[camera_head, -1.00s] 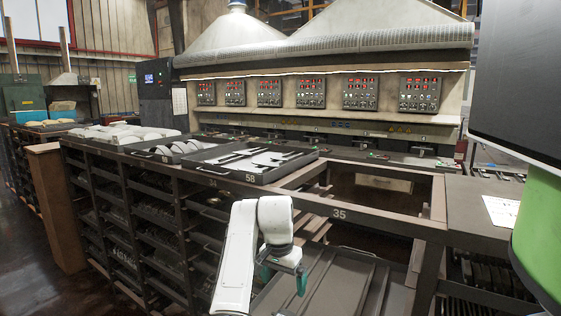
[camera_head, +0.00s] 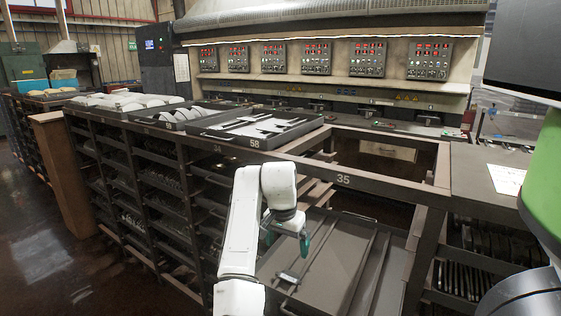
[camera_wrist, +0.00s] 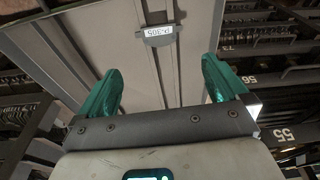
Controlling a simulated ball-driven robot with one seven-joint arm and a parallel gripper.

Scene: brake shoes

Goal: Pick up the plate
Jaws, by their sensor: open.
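My gripper (camera_head: 287,240) is in the lower middle of the head view, below the frame marked 35. In the wrist view its two green fingers (camera_wrist: 162,82) stand wide apart with nothing between them. No single thing is clearly the plate. Flat metal pieces (camera_head: 262,126) lie in the shallow dark tray marked 58 (camera_head: 303,130), up and to the left of my gripper. My gripper is apart from this tray. In the wrist view a grey panel with a small label (camera_wrist: 158,35) is beyond the fingers.
The dark rack frame (camera_head: 375,189) surrounds an opening right of tray 58. A sloping grey tray surface (camera_head: 325,270) lies beneath my gripper. Trays with pale curved pieces (camera_head: 130,100) stand at the left. A paper sheet (camera_head: 506,180) lies at the right. Dark floor is open at lower left.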

